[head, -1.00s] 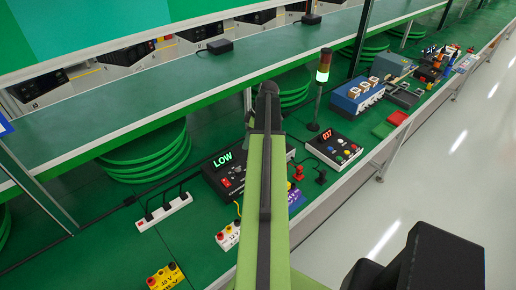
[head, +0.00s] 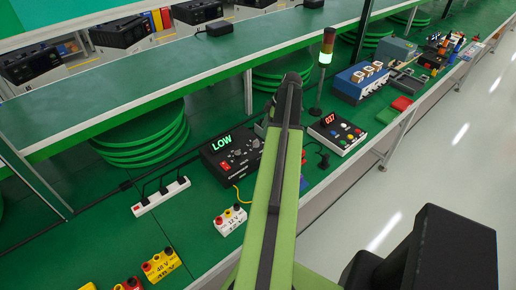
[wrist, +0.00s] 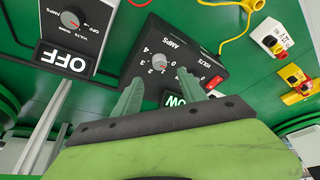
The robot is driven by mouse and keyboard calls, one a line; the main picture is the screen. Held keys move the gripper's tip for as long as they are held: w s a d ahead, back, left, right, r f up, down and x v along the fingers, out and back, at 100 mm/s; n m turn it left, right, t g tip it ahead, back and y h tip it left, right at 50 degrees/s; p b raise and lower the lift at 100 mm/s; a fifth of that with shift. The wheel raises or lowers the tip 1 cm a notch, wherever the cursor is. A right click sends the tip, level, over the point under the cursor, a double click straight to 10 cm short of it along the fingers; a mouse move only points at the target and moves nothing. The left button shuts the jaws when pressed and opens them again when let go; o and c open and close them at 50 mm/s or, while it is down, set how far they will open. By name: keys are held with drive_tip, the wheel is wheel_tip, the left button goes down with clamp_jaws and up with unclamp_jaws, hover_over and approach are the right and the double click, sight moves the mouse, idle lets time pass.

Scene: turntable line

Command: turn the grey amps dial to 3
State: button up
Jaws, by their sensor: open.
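The black power unit with a lit green LOW display (head: 221,144) stands on the green bench, left of my arm in the head view. In the wrist view its panel (wrist: 190,58) appears turned over, with the grey amps dial (wrist: 158,60) beside the AMPS lettering and a ring of numbers. I cannot read the dial's pointer clearly. My gripper (wrist: 160,81) is open and empty, its two green fingers apart, one toward each side of the dial in the picture. I see no contact with the dial. In the head view my arm hides the gripper.
A second unit with an OFF display (wrist: 66,62) is at the left of the wrist view. A red switch (wrist: 213,82) is on the power unit. A white power strip (head: 160,196), a 12 V block (head: 230,220) and a red-display box (head: 336,132) stand nearby. A shelf overhangs the bench.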

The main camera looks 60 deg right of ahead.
sight(256, 142)
drive_tip(key=b+x, duration=0.6)
drive_tip(key=x, duration=0.2)
drive_tip(key=shift+w+f, duration=0.15)
drive_tip(key=shift+f, duration=0.15)
drive_tip(key=shift+r, duration=0.1)
clamp_jaws()
